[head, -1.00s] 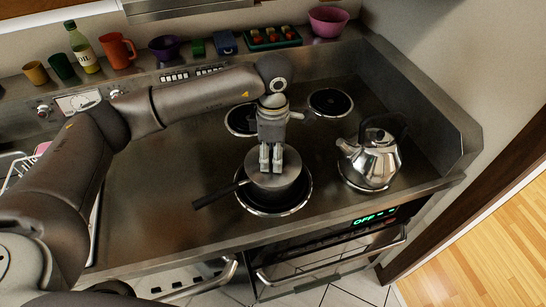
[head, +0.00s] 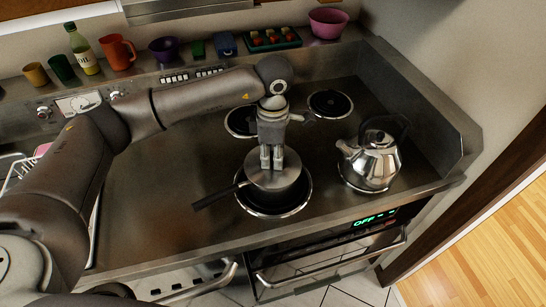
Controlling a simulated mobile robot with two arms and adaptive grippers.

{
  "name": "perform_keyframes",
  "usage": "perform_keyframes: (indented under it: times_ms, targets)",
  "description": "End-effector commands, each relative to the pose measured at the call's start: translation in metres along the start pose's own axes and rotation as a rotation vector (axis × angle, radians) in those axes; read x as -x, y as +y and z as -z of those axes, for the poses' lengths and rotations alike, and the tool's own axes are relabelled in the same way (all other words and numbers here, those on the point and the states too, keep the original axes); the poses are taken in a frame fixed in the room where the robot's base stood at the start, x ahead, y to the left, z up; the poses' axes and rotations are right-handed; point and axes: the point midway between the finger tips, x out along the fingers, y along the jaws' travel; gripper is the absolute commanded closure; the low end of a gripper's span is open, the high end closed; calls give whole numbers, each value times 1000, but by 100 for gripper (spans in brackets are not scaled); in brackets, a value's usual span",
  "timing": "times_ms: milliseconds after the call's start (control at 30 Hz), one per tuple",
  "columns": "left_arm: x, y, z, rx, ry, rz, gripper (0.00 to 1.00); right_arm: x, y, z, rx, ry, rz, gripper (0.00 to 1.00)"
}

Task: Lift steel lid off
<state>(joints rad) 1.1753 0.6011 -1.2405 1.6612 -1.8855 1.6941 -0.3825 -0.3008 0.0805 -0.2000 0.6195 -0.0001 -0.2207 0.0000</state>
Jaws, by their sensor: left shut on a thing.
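The steel lid (head: 290,174) sits on top of a dark saucepan (head: 284,197), or very close above it; I cannot tell if there is a gap. The saucepan stands on the front coil burner in the head view, its black handle pointing left. My left gripper (head: 271,165) comes down from above and is shut at the middle of the lid. Its fingers hide the lid's knob. My right gripper is not in view.
A steel kettle (head: 372,161) stands on the burner to the right of the saucepan. Two bare coil burners (head: 330,104) lie behind. Cups, a bottle and bowls (head: 328,22) line the back shelf. The counter (head: 150,190) left of the pan is clear.

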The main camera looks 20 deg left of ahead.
Motion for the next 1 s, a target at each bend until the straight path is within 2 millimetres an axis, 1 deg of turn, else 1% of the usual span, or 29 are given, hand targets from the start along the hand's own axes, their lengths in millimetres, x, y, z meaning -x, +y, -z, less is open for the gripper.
perform_keyframes:
  times_ms: [167, 267, 300, 367, 533, 700, 800, 900, 1000]
  targets:
    - [10, 1, 0, 1, -3, -5, 100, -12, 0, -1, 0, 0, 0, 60]
    - [23, 2, -1, 0, -4, -7, 100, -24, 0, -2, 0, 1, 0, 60]
    - [32, -2, 0, -3, -4, -7, 100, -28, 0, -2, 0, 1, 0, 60]
    - [45, -15, 1, -6, -4, -8, 100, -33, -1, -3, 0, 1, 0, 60]
    - [87, -50, 4, -6, -4, -10, 100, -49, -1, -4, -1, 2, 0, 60]
    - [104, -92, 8, -6, -2, -7, 100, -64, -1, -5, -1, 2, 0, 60]
    - [115, -111, 9, -5, -2, -7, 100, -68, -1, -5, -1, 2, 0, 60]
    - [122, -125, 10, -2, -2, -6, 100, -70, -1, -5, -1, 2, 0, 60]
    - [127, -134, 11, -2, -2, -4, 100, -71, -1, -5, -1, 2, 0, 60]
